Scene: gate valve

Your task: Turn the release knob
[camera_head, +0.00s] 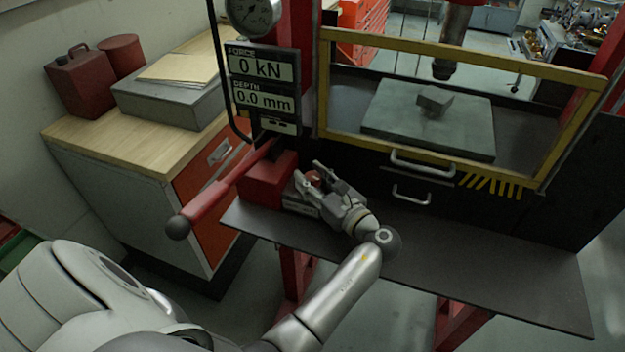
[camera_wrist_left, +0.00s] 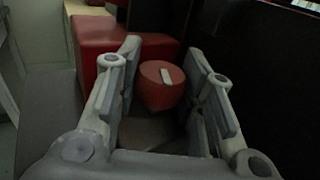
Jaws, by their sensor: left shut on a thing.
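The release knob (camera_head: 314,178) is a small round red knob at the front of the red pump block (camera_head: 266,178) on the dark shelf. In the left wrist view the knob (camera_wrist_left: 152,92) shows a pale bar mark on its face. My left gripper (camera_head: 308,174) reaches it from the front right and is shut on it, one finger on each side. In the left wrist view the fingers of my left gripper (camera_wrist_left: 164,66) flank the knob, and its lower part is in shadow. My right gripper is not in view.
A red pump lever (camera_head: 215,197) with a dark ball end sticks out left of the block. The display (camera_head: 262,84) reads 0 kN and 0.0 mm. A yellow-framed guard (camera_head: 455,60) stands behind. The dark shelf (camera_head: 480,265) is bare to the right.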

